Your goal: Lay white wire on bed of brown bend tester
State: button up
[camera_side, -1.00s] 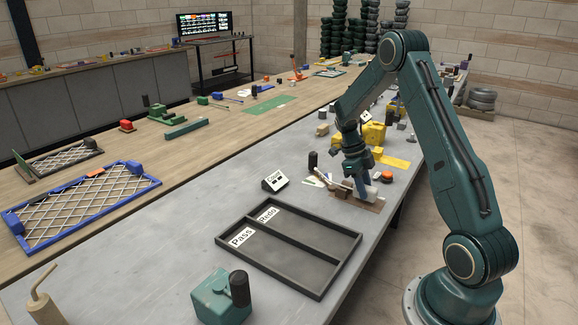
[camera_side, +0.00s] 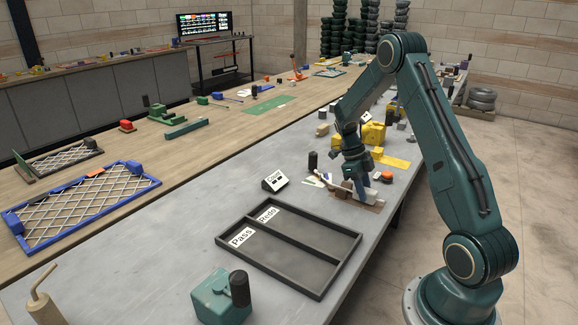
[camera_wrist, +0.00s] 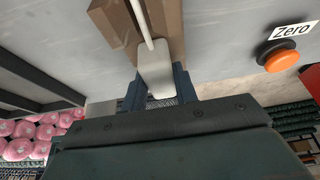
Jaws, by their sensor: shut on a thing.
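The brown bend tester (camera_side: 372,207) lies on the grey bench in the side view, directly below my gripper (camera_side: 362,192). In the wrist view its brown bed (camera_wrist: 172,22) is at the top centre. The white wire (camera_wrist: 141,18) runs along the bed, with a pale block-like end (camera_wrist: 155,68) towards me. My gripper (camera_wrist: 158,90) is shut on that end, with a dark finger on each side. Whether the wire touches the bed or hovers just above it, I cannot tell. The fingertips are partly hidden.
An orange button (camera_wrist: 281,56) with a "Zero" sign stands right of the tester in the wrist view. A dark divided tray (camera_side: 290,287) marked Pass and Redo lies nearer on the bench. Yellow blocks (camera_side: 374,132) and a black cylinder (camera_side: 312,160) stand close by.

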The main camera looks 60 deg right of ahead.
jog(key=shift+f, duration=0.2)
jog(key=o, duration=1.1)
jog(key=shift+r, duration=0.1)
jog(key=shift+v, duration=6.8)
jog(key=shift+a+r, duration=0.1)
